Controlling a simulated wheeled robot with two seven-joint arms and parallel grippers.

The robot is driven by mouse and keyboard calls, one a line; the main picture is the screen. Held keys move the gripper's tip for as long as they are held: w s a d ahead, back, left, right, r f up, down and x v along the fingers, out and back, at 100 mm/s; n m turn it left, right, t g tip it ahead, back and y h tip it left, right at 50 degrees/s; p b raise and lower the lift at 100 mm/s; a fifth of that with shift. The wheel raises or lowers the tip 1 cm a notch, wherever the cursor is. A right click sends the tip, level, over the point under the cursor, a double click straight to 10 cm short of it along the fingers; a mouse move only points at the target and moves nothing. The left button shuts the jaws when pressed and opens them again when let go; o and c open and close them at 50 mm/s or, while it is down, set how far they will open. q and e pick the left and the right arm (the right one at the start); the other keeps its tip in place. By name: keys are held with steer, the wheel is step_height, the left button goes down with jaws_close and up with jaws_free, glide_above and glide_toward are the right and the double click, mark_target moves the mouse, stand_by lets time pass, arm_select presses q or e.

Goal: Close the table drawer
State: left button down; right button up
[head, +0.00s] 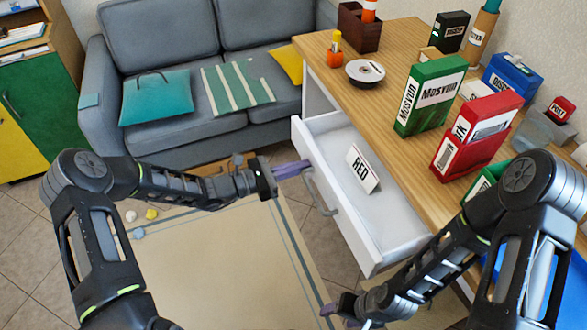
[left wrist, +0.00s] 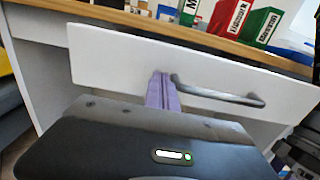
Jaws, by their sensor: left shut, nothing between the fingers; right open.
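The white table drawer (head: 378,222) is pulled open from the wooden-topped table (head: 375,95). A sign reading "RED" (head: 362,170) stands inside it. The drawer front carries a grey bar handle (head: 322,192); the handle also shows in the left wrist view (left wrist: 218,92). My left gripper (head: 306,165) is shut and empty, its purple fingers at the drawer front, left of the handle in the left wrist view (left wrist: 161,78). I cannot tell whether the tips touch the panel. My right gripper (head: 328,309) is open, low in front of the drawer's near end.
On the table stand a green box (head: 430,95), a red box (head: 475,137), a disc spindle (head: 365,72), an orange bottle (head: 335,48) and a blue box (head: 511,78). A grey sofa (head: 190,50) stands behind. A beige rug (head: 220,265) covers the floor in front of the drawer.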

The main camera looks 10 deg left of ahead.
mark_target(351, 151)
arm_select(q)
steer(key=b+x, duration=0.5)
steer(key=x, duration=1.2)
steer(key=shift+w+d+f, duration=0.1)
steer(key=shift+w+d, duration=0.05)
steer(key=shift+d, duration=0.2)
steer(key=shift+w+d, duration=0.15)
steer(key=shift+d, duration=0.15)
steer(key=shift+w+d+r+b, duration=0.1)
steer(key=shift+r+b, duration=0.15)
steer(key=shift+b, duration=0.05)
arm_select(e)
steer(key=f, duration=0.5)
steer(key=shift+w+d+f, duration=0.15)
steer(key=shift+d+f, duration=0.15)
steer(key=shift+f, duration=0.1)
arm_select(q)
steer(key=shift+r, duration=0.1)
steer(key=shift+a, duration=0.2)
steer(key=v, duration=1.4)
steer(key=shift+f+p, duration=0.25)
steer(key=shift+p, duration=0.1)
arm_select(e)
steer(key=shift+s+a+r, duration=0.3)
steer(key=shift+s+a, duration=0.4)
steer(key=shift+s, duration=0.25)
